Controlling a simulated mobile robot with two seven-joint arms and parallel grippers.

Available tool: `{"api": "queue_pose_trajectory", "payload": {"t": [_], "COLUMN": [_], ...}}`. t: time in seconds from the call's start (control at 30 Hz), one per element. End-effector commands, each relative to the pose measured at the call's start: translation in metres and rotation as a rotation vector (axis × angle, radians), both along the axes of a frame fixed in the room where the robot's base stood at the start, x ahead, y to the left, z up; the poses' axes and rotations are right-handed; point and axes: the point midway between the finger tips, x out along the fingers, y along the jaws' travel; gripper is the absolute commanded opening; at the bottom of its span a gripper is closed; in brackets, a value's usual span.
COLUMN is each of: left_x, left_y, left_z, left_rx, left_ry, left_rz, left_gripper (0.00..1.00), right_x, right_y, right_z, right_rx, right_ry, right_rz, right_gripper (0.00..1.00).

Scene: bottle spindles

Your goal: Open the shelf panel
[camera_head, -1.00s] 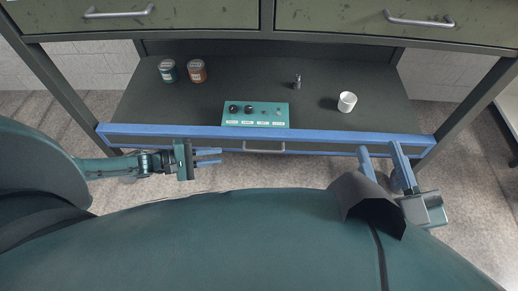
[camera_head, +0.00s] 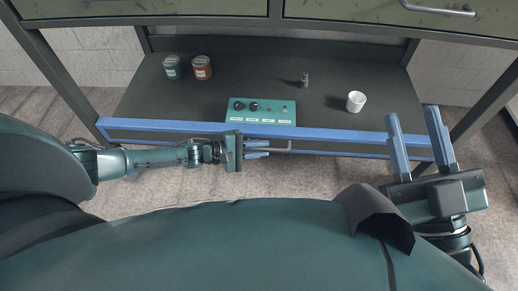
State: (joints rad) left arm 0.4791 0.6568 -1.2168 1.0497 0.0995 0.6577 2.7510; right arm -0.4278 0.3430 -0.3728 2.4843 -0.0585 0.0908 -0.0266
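The shelf panel (camera_head: 340,148) is the blue-edged front strip along the lower shelf, and it looks closed. Its grey bar handle (camera_head: 282,147) sticks out near the middle. My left gripper (camera_head: 262,148) points right at the handle's left end, its two blue fingers a little apart. I cannot tell whether the fingers touch the handle, as its left end is partly hidden. My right gripper (camera_head: 420,140) is open and empty, its blue fingers pointing up at the right end of the panel.
On the shelf (camera_head: 210,105) stand a teal can (camera_head: 172,68), a red-brown can (camera_head: 202,68), a teal control box (camera_head: 262,111), a small metal piece (camera_head: 305,80) and a white cup (camera_head: 356,101). Green drawers (camera_head: 400,22) hang above. The floor before the panel is free.

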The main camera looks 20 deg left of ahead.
Motion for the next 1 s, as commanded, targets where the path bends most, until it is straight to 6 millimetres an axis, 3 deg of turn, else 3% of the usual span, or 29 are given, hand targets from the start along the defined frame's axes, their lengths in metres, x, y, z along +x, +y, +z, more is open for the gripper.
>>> {"api": "queue_pose_trajectory", "payload": {"t": [0.17,0.4,1.0], "left_x": [-0.0001,-0.0002,-0.0069], "left_y": [-0.0001,0.0,0.0007], "left_z": [0.0002,0.0001,-0.0001], "left_rx": [0.0,-0.001,0.001], "left_ry": [0.0,0.001,-0.01], "left_rz": [0.0,0.0,0.0], "left_gripper": [0.18,0.0,0.0], "right_x": [0.0,0.0001,0.0001], "right_y": [-0.0001,0.0,0.0], "right_z": [0.0004,0.0002,0.0017], "right_rx": [0.0,-0.001,0.001], "right_ry": [-0.001,0.0,0.003], "right_rz": [0.0,0.0,0.0], "right_gripper": [0.36,0.36,0.36]}}
